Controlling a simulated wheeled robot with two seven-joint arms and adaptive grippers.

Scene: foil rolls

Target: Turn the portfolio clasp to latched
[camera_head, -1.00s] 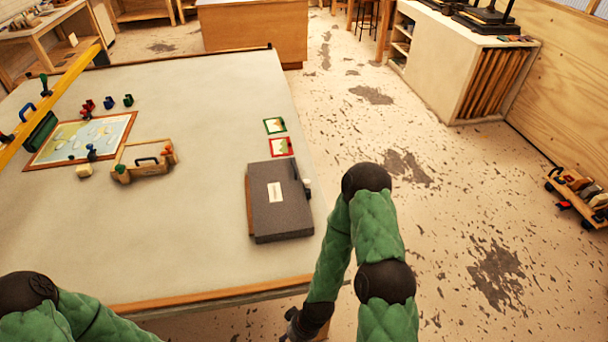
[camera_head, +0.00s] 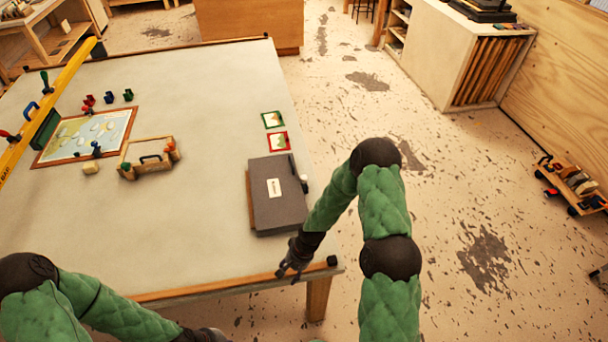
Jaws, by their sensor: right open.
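The portfolio (camera_head: 277,205) is a dark grey flat case with a white label. It lies near the right edge of the table.
The table (camera_head: 205,215) has a wide bare area left of the portfolio. Two small framed cards (camera_head: 279,141) lie behind it. A wooden caddy (camera_head: 148,158), a framed picture (camera_head: 88,135), small stamps and a yellow level (camera_head: 45,105) are at the left.

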